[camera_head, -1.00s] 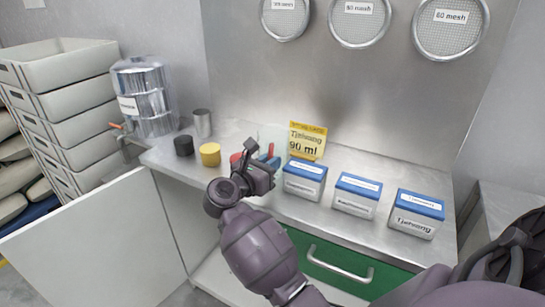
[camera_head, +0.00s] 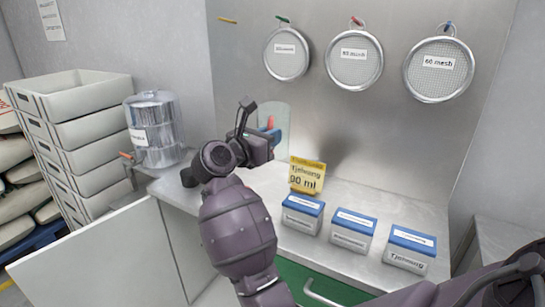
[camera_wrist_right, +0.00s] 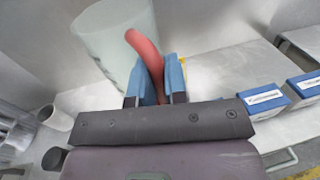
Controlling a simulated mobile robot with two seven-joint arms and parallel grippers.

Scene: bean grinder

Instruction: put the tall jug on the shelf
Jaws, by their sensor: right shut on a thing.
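The tall jug (camera_head: 282,116) is pale and translucent with a red handle. In the head view it shows above the counter, partly hidden behind my right gripper (camera_head: 268,134). In the right wrist view the jug (camera_wrist_right: 112,40) is large and looks tilted, and its red handle (camera_wrist_right: 144,48) runs between the blue fingers of my right gripper (camera_wrist_right: 150,78). The gripper is shut on this handle. The jug appears held up off the counter. I cannot tell which surface is the shelf. My left gripper is not in view.
Several blue-lidded boxes (camera_head: 349,241) and a yellow sign (camera_head: 307,176) stand on the steel counter (camera_head: 375,205). Sieves (camera_head: 354,60) hang on the back wall. A steel dispenser (camera_head: 152,130) and stacked crates (camera_head: 75,95) are at left. A white door panel (camera_head: 100,260) stands open below.

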